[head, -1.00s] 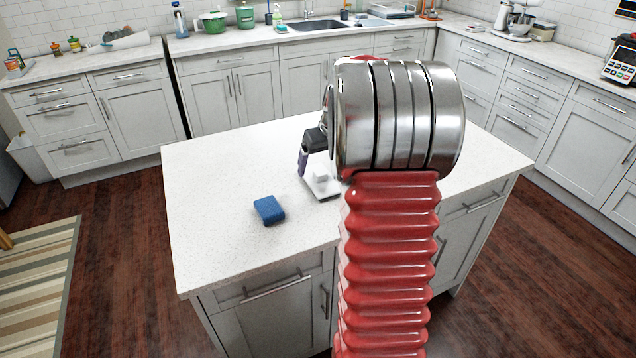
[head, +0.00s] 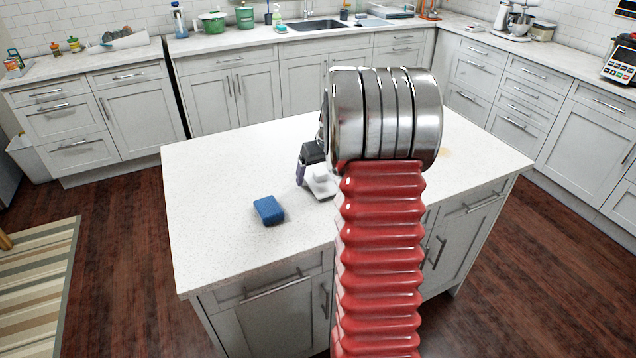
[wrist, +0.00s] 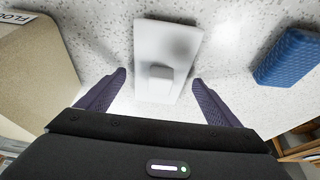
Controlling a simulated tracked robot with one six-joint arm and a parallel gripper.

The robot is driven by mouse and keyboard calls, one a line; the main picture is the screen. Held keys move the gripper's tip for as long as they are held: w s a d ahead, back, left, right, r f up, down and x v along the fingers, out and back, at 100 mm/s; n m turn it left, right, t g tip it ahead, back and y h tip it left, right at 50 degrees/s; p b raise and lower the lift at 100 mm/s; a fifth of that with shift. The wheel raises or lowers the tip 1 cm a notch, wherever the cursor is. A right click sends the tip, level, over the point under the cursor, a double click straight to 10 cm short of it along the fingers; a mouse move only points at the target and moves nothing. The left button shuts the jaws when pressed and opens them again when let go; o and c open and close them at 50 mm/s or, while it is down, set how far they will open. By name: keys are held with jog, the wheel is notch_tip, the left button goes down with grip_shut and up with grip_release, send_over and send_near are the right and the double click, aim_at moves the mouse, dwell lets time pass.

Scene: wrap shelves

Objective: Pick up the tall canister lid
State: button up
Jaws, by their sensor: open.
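The canister lid is a white rectangular plate with a small raised knob. In the wrist view the lid (wrist: 167,38) lies on the pale speckled counter, its knob between and slightly ahead of my fingers. In the head view the lid (head: 322,190) is partly hidden by my arm. My gripper (wrist: 160,77) is open, with purple textured fingers spread on both sides of the lid's near end. In the head view my gripper (head: 305,172) is at the lid's left, mostly behind my arm.
A blue sponge (head: 268,210) lies left of the lid; it is at the right in the wrist view (wrist: 288,57). A beige canister (wrist: 35,65) with dark lettering stands at the wrist view's left. The island counter (head: 220,180) is clear to the left.

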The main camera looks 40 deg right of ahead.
jog(key=shift+c, duration=0.5)
jog(key=c, duration=1.1)
